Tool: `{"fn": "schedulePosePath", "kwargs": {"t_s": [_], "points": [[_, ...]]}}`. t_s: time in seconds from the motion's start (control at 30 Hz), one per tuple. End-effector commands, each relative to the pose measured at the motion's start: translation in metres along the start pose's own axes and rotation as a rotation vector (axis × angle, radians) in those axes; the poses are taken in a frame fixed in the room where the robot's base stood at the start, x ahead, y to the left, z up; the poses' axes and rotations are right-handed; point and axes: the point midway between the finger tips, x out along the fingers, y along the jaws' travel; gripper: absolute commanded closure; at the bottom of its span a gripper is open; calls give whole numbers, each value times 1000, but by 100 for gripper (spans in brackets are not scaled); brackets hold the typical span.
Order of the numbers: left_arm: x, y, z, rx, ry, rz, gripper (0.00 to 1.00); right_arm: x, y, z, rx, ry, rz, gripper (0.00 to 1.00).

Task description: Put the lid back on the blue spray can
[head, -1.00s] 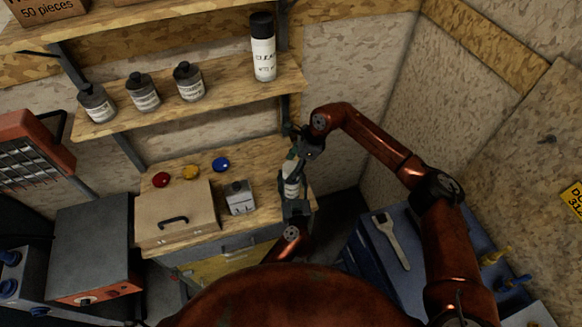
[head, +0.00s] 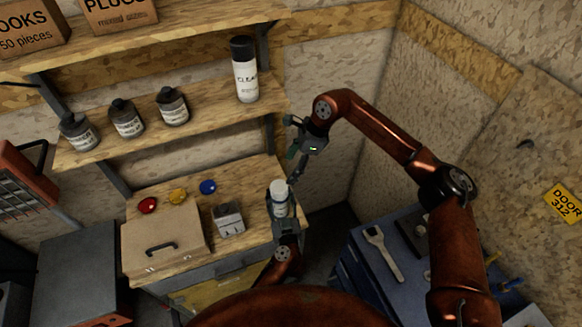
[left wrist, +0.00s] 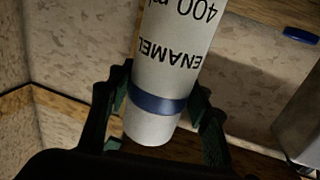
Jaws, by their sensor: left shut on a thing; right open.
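The spray can (head: 279,201) is white with a blue band and stands roughly upright in my left gripper (head: 283,222), at the right end of the workbench. In the left wrist view the can (left wrist: 168,65) reads "ENAMEL", and the left gripper's fingers (left wrist: 155,110) are shut around it near the blue band. The can's top looks pale and rounded in the head view; I cannot tell whether this is a lid. My right gripper (head: 294,150) is open and empty, above and slightly right of the can, apart from it. A blue disc (head: 208,187) lies at the bench's back.
A red disc (head: 147,205), a yellow disc (head: 178,197), a wooden case (head: 165,240) and a grey tin (head: 228,219) are on the workbench. A shelf (head: 200,125) above holds dark bottles and a tall spray can (head: 245,72). A blue cart (head: 370,270) stands right.

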Motion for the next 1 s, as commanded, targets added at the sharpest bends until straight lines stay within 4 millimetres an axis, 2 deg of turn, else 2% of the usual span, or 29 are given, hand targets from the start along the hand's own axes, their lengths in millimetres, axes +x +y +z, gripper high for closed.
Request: {"fn": "schedulePosePath", "kwargs": {"t_s": [0.07,0.3,0.67,0.77,1.0], "points": [[0,0,0,0,-1,1,51,0,0,0,0,0,0,35],[0,0,0,0,0,0,35,0,0,0,0,0,0,35],[-5,0,1,0,-2,0,34,0,0,0,0,0,0,35],[-17,0,1,-1,-2,0,34,0,0,0,0,0,0,35],[-67,0,2,-2,-4,-1,34,0,0,0,0,0,0,35]]}}
